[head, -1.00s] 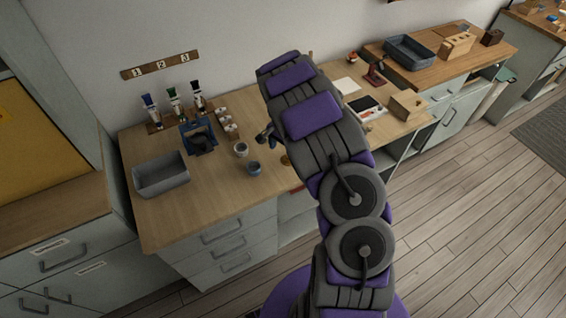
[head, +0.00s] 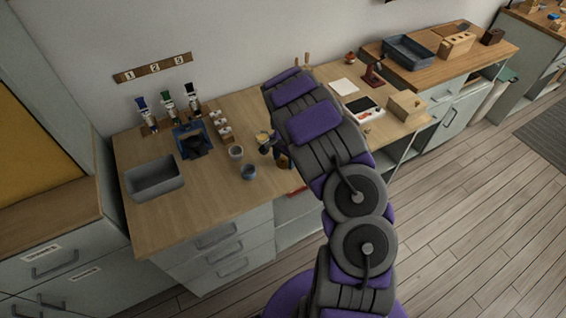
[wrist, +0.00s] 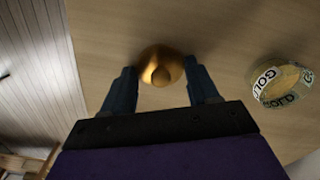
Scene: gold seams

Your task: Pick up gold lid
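The gold lid (wrist: 160,67) is a round golden piece with a knob, lying on the wooden worktop. In the wrist view it sits between and just beyond the two dark fingers of my gripper (wrist: 162,88). The fingers are spread apart, with gaps on both sides of the lid. In the head view my gripper (head: 270,143) is over the worktop near its front edge, partly hidden by my arm. A small part of a golden-brown thing shows below it there, too small to tell clearly.
A round container labelled GOLD (wrist: 281,85) stands right of the lid in the wrist view. A grey cup (head: 236,152) and a blue cup (head: 248,172) stand left of my gripper. A grey tray (head: 154,178) and blue stand (head: 193,140) are farther left on the worktop (head: 215,185).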

